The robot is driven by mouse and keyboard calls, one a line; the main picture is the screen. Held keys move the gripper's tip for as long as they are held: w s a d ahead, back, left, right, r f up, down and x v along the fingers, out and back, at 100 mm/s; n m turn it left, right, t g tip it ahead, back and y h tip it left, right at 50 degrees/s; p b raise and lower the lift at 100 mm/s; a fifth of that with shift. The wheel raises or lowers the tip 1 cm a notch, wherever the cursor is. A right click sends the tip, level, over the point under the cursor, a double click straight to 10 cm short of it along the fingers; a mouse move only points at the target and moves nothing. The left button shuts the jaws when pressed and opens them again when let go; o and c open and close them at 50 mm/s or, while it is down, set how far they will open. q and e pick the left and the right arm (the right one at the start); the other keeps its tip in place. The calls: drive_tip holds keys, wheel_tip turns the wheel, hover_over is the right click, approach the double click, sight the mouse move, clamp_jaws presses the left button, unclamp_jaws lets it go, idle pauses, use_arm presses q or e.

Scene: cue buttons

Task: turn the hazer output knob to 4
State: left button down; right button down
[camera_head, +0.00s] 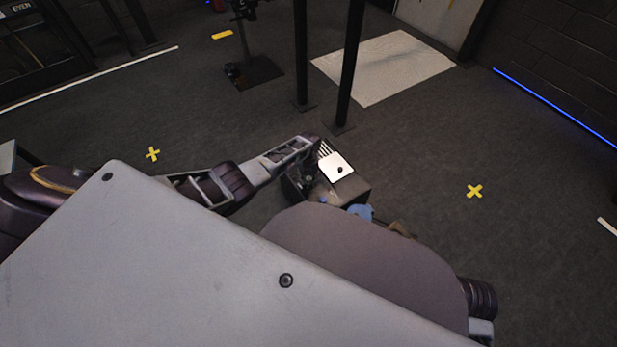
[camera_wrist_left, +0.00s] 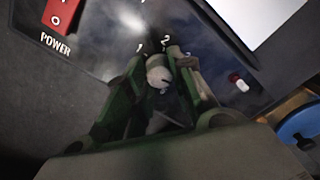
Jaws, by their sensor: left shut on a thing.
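The hazer (camera_head: 352,190) is a dark box with a white plate on top, near the middle of the head view. My left gripper (camera_wrist_left: 160,73) reaches it from the left and is shut on the output knob (camera_wrist_left: 158,76), with one finger on each side. The knob's pale face shows between the fingertips in the left wrist view. The printed numbers 1 and 2 show just above it; other marks are hidden by the fingers. I cannot tell exactly where the knob points. In the head view the knob is hidden. My right gripper is not in view.
A red power switch (camera_wrist_left: 62,12) is at upper left of the panel, and a small red and white part (camera_wrist_left: 238,82) is to the right. A blue round object (camera_wrist_left: 302,126) lies beside the box. Dark poles (camera_head: 347,70) stand behind. Open floor lies right.

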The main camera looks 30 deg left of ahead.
sight(308, 178)
use_arm(q)
drive_tip(key=c, duration=1.2)
unclamp_jaws()
drive_tip(key=shift+r, duration=0.25)
drive_tip(key=shift+r, duration=5.75)
